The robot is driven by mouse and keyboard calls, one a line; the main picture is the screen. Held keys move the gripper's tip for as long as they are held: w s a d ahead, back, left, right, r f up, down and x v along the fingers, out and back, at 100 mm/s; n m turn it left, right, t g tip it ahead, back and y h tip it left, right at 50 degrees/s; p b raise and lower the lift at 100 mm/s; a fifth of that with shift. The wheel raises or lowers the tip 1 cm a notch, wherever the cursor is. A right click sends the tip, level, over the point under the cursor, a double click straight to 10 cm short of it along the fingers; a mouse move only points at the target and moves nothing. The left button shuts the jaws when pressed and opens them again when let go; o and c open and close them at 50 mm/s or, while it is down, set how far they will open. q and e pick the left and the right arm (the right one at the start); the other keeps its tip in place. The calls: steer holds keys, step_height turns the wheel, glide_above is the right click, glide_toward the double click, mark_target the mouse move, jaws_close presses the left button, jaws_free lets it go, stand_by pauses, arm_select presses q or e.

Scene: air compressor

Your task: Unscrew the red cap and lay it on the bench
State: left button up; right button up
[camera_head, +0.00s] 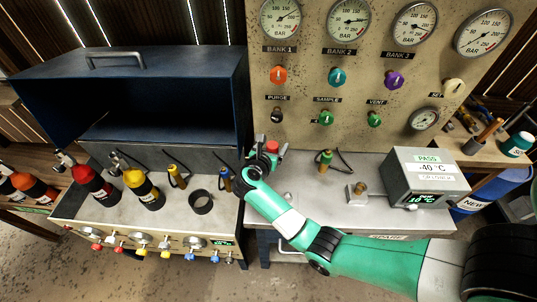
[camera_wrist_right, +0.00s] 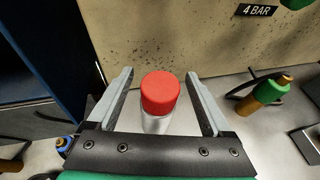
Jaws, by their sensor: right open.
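The red cap (camera_wrist_right: 160,92) sits on top of a pale upright cylinder (camera_wrist_right: 155,124) in the right wrist view. In the head view the red cap (camera_head: 272,147) shows at the tip of my right arm. My right gripper (camera_wrist_right: 160,88) is open, with one finger on each side of the cap and a visible gap on both sides. In the head view my right gripper (camera_head: 268,158) hides most of the cylinder. The bench (camera_head: 300,178) is the grey top under the gauge panel. My left gripper is not in view.
A grey box with a display (camera_head: 425,178) and a small brass fitting (camera_head: 358,190) stand on the bench to the right. A green-and-brass fitting (camera_head: 325,160) stands nearer the cap. The gauge panel (camera_head: 350,110) rises behind. A blue open cabinet (camera_head: 150,100) is at left.

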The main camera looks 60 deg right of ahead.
steer(key=shift+x, duration=0.8)
